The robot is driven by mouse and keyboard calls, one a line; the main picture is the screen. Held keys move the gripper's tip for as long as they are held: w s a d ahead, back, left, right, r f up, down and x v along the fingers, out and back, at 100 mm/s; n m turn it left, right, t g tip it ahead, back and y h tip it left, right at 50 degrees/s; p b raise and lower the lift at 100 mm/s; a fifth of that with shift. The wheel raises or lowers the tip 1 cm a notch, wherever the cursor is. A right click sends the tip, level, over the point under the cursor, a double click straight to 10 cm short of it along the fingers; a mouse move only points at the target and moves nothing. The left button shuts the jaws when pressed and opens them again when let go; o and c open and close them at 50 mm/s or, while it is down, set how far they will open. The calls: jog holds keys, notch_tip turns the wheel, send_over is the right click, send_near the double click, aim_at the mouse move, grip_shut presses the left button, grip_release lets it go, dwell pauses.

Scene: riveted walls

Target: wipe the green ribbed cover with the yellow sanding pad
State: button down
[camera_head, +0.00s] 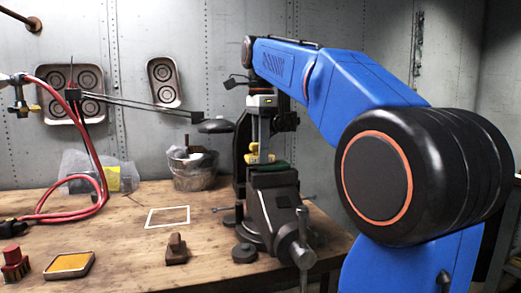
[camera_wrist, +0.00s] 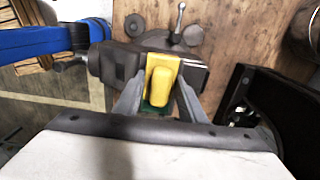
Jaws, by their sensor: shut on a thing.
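The yellow sanding pad (camera_head: 262,157) is held between the fingers of my gripper (camera_head: 262,136), low over the grey bench vise. In the wrist view the pad (camera_wrist: 162,84) sits between the two fingers of my gripper (camera_wrist: 158,100), which are shut on it. The green ribbed cover (camera_head: 275,167) lies on top of the vise, right under the pad. Only a thin strip of it shows, and in the wrist view a small green part (camera_wrist: 150,111) shows beside the fingers. I cannot tell whether the pad touches it.
The vise (camera_head: 275,205) stands at the table's right end. A white square outline (camera_head: 167,217) marks the wooden table, with a brown block (camera_head: 176,249) in front. A yellow-topped box (camera_head: 70,264) is at front left. A bucket (camera_head: 193,170) and lamp head (camera_head: 216,127) are behind.

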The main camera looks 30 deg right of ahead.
aim_at(271, 154)
jog(key=shift+f, duration=0.1)
jog(key=shift+d, duration=0.15)
jog(key=shift+s+d, duration=0.25)
jog(key=shift+d, duration=0.4)
jog(key=shift+s+d, duration=0.2)
jog(key=shift+d, duration=0.5)
jog(key=shift+a, duration=0.1)
jog(key=shift+w+a, duration=0.25)
jog(key=shift+a, duration=0.45)
jog(key=shift+a, duration=0.1)
jog(key=shift+w+a+f, duration=0.1)
jog(key=shift+w+a, duration=0.05)
jog(key=shift+a, duration=0.35)
